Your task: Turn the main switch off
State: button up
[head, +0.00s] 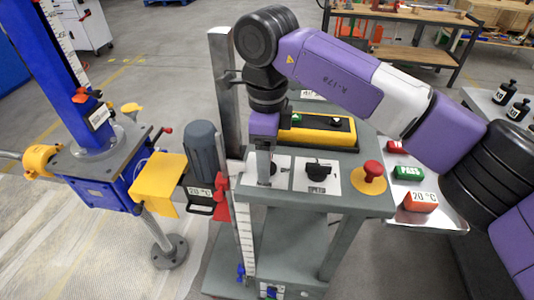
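My gripper (265,160) points down at the left side of the grey machine's top, over a white switch plate (282,167). A dark knob on this plate shows only partly beside the fingers. This may be the main switch, but I cannot read a label. The fingers are small and seen edge-on. I cannot tell whether they are open or touch the knob. To the right, a second white plate carries a black rotary knob (318,168) with a small dark label below it, too small to read surely.
A red mushroom button (373,169) on a yellow base stands at the right corner. A yellow box (318,134) lies behind the plates. A grey post (222,90) and motor (202,152) stand left. A blue screw jack (95,165) is farther left.

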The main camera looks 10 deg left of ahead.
jog(key=shift+f, duration=0.2)
jog(key=c, duration=1.4)
